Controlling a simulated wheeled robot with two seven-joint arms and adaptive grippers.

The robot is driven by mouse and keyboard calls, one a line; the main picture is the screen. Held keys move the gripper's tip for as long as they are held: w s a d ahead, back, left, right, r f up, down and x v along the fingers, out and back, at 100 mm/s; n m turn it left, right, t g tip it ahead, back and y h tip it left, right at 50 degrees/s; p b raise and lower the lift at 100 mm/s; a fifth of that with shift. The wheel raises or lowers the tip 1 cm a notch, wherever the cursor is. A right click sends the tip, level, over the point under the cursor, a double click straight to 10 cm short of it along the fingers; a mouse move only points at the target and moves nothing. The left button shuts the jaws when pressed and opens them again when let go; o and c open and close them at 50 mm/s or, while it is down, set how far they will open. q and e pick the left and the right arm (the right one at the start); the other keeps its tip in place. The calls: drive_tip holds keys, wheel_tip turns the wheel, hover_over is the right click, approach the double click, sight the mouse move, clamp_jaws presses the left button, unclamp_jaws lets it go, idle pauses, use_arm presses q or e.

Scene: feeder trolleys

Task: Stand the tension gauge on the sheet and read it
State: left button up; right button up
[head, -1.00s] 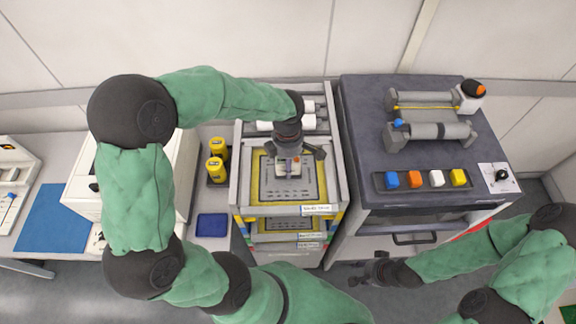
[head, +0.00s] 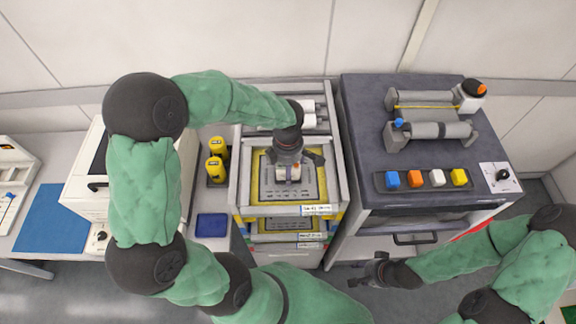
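The tension gauge (head: 288,174), a small pale block with dark parts, is at the middle of the sheet (head: 308,190), a grey printed panel with a yellow border in the top frame of the middle trolley. My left gripper (head: 289,166) points down directly over the gauge. Its fingers are spread to either side, with the gauge between them. The gauge looks upright, but the gripper hides its top and its reading cannot be made out. My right gripper (head: 362,273) is open and empty, low in front of the right-hand cabinet.
A dark cabinet (head: 360,130) on the right carries a roller device (head: 430,130) and a tray of coloured blocks (head: 427,189). Two yellow containers (head: 216,158) and a blue tray (head: 211,226) are left of the trolley. A blue mat (head: 48,220) lies farther left.

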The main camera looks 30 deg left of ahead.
use_arm(q)
drive_tip(key=shift+r, duration=0.1)
drive_tip(key=shift+r+p, duration=0.2)
drive_tip(key=shift+p, duration=0.1)
wheel_tip(320, 180, up, 12)
drive_tip(key=shift+p, duration=0.35)
drive_tip(key=shift+f, duration=0.15)
